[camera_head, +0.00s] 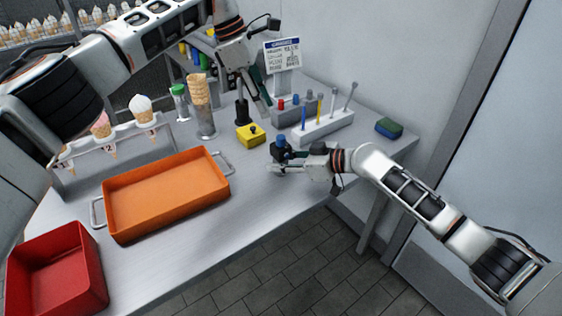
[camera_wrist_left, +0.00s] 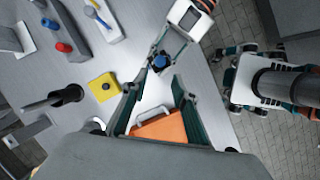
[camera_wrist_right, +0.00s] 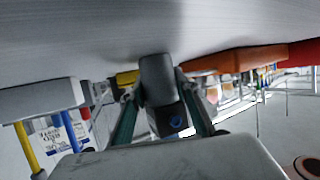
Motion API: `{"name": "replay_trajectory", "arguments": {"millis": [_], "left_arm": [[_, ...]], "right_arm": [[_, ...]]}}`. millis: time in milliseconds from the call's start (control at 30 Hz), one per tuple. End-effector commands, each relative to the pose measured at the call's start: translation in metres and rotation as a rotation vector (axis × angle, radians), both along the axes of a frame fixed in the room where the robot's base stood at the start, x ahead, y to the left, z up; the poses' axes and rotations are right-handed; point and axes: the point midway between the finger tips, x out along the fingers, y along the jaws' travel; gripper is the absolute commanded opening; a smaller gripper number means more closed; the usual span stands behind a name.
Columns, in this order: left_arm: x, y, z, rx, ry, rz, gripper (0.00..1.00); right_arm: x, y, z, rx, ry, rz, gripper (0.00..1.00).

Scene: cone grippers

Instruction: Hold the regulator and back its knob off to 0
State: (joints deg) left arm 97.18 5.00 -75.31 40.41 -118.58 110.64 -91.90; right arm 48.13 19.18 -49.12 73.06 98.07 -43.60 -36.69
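The regulator (camera_head: 277,153) is a dark block with a blue knob (camera_head: 280,141), standing on the metal counter near its front right edge. My right gripper (camera_head: 281,163) has its fingers on both sides of the block. My left gripper (camera_head: 262,102) is open and empty, above and behind the regulator. In the left wrist view the blue knob (camera_wrist_left: 160,62) lies just beyond its spread fingertips (camera_wrist_left: 159,80). The knob's setting cannot be read.
A yellow block (camera_head: 250,135) with a black button sits left of the regulator. An orange tray (camera_head: 165,195) and red bin (camera_head: 55,270) lie further left. A tool rack (camera_head: 325,127), sign (camera_head: 283,56) and blue-green sponge (camera_head: 389,127) stand behind and right.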

Motion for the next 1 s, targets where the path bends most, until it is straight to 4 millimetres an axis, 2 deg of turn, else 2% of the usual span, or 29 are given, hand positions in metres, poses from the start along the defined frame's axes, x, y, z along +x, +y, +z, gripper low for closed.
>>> {"name": "replay_trajectory", "arguments": {"millis": [33,67,100,133,167,367,567,1000], "left_arm": [[0.0000,0.0000,0.0000,0.000,0.000,0.000,0.28],[0.0000,0.0000,0.0000,0.000,0.000,0.000,0.28],[0.0000,0.0000,0.0000,0.000,0.000,0.000,0.28],[0.0000,0.0000,0.0000,0.000,0.000,0.000,0.28],[0.0000,0.0000,0.0000,0.000,0.000,0.000,0.35],[-0.0004,0.0002,0.0000,0.001,0.022,0.069,0.35],[-0.0016,0.0005,0.0002,0.003,0.101,0.320,0.35],[-0.0052,0.0014,0.0024,-0.011,0.318,1.011,0.35]], "right_arm": [[-0.0002,-0.0001,-0.0001,0.000,0.000,0.000,0.12],[-0.0001,-0.0002,-0.0001,0.000,0.000,0.000,0.04],[-0.0001,-0.0002,-0.0001,0.000,0.000,0.000,0.03],[-0.0002,-0.0001,-0.0002,0.000,0.000,0.000,0.03],[-0.0002,-0.0001,-0.0001,0.000,0.000,0.000,0.03],[-0.0001,-0.0003,-0.0002,0.000,0.000,0.000,0.03],[-0.0002,-0.0003,-0.0003,-0.001,0.000,0.000,0.03],[-0.0001,-0.0005,-0.0003,0.000,0.001,0.000,0.03]]}}
